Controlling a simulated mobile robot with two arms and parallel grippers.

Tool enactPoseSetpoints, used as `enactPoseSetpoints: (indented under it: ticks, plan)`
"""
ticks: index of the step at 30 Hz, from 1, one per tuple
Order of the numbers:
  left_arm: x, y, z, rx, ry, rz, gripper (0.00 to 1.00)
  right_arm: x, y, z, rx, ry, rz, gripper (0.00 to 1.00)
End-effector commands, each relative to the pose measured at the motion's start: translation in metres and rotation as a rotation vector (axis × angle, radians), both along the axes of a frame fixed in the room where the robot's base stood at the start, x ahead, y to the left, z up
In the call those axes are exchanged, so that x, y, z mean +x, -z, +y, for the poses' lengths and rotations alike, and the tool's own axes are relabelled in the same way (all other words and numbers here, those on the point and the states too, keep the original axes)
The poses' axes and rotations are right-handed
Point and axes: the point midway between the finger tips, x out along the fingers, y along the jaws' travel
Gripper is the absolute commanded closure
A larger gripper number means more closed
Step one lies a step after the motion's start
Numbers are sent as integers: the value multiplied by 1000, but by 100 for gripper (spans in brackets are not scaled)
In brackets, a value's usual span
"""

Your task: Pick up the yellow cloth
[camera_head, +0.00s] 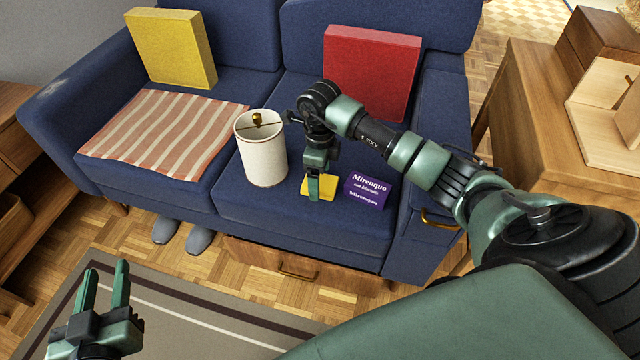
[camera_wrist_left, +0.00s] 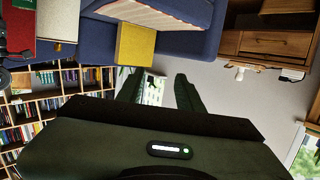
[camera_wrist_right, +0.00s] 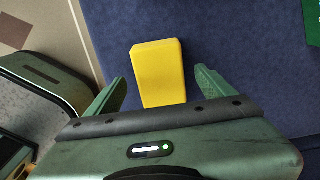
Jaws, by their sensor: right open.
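The yellow cloth (camera_head: 318,189) lies on the blue sofa seat, between the white lidded canister and a purple biscuit box. In the right wrist view the yellow cloth (camera_wrist_right: 158,72) looks like a folded rectangular block between my fingers, with a gap on each side. My right gripper (camera_head: 314,190) points down over it, and its finger hides part of it in the head view. The right gripper (camera_wrist_right: 160,85) is open and empty. My left gripper (camera_head: 106,285) is open and empty at the lower left, above the rug. It also shows in the left wrist view (camera_wrist_left: 158,88).
The canister (camera_head: 262,150) stands just left of my right gripper. The purple biscuit box (camera_head: 368,191) is close on its right. A striped blanket (camera_head: 165,130), a yellow cushion (camera_head: 168,48) and a red cushion (camera_head: 372,68) are on the sofa (camera_head: 240,195). A wooden cabinet (camera_head: 530,100) stands at right.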

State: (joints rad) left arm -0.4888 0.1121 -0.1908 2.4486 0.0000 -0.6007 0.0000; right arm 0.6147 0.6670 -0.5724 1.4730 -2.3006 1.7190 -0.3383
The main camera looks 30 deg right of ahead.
Motion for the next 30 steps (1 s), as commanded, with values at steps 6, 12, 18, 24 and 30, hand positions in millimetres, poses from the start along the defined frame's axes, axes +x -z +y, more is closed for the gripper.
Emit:
enactPoseSetpoints:
  ticks: [6,12,18,24,30]
  plan:
    - [6,-24,-6,-33,8,-129,64,0,18,-1,-1,-1,1,16]
    - [7,-28,-6,-36,10,-144,64,0,19,-1,0,-1,0,16]
    - [7,-28,-6,-36,9,-143,64,0,19,-1,0,-1,0,50]
    - [7,-28,-6,-36,9,-143,64,0,19,-1,0,-1,0,82]
    - [7,-28,-6,-36,9,-141,64,0,17,-1,-1,-1,-1,82]
